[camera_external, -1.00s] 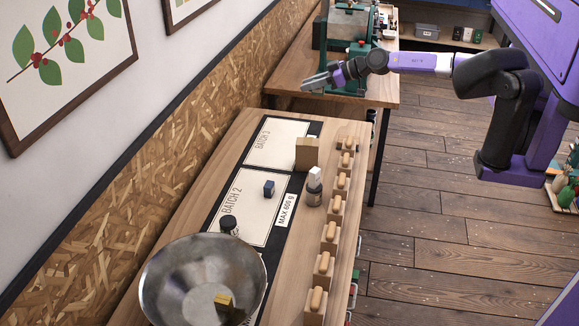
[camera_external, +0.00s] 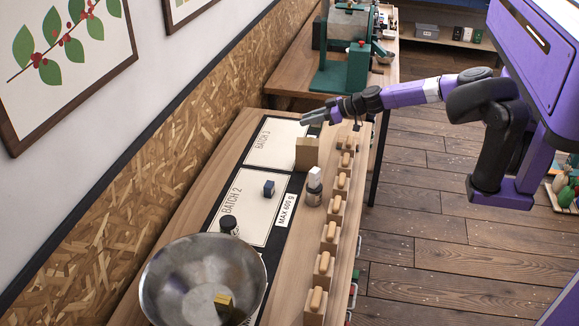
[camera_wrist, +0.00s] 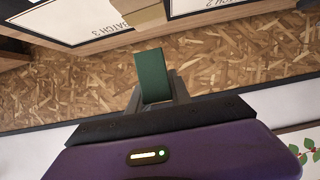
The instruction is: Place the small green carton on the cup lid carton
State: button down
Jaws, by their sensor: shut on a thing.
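The small green carton (camera_wrist: 152,75) stands between the fingers of my gripper (camera_wrist: 157,96) in the wrist view, and the gripper is shut on it. In the external view my gripper (camera_external: 314,117) is above the far end of the near table, over the Batch 3 area; the carton cannot be made out clearly there. A plain tan box (camera_external: 307,153), likely the cup lid carton, stands by the Batch 3 sheet, just below my gripper in the picture and apart from it. It also shows at the top of the wrist view (camera_wrist: 148,17).
A small bottle with a white cap (camera_external: 314,187), a dark blue block (camera_external: 269,188) and a dark jar (camera_external: 228,226) stand nearer. A metal bowl (camera_external: 165,274) holds a yellow block (camera_external: 223,302). Several wooden holders line the right edge. A green machine (camera_external: 357,70) stands behind.

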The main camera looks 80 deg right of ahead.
aim_at(308, 141)
jog(key=shift+f, duration=3.05)
jog(key=shift+f, duration=0.15)
jog(key=c, duration=1.2)
grip_release()
jog(key=shift+o, duration=0.2)
jog(key=shift+p, duration=0.3)
jog(key=v, duration=1.2)
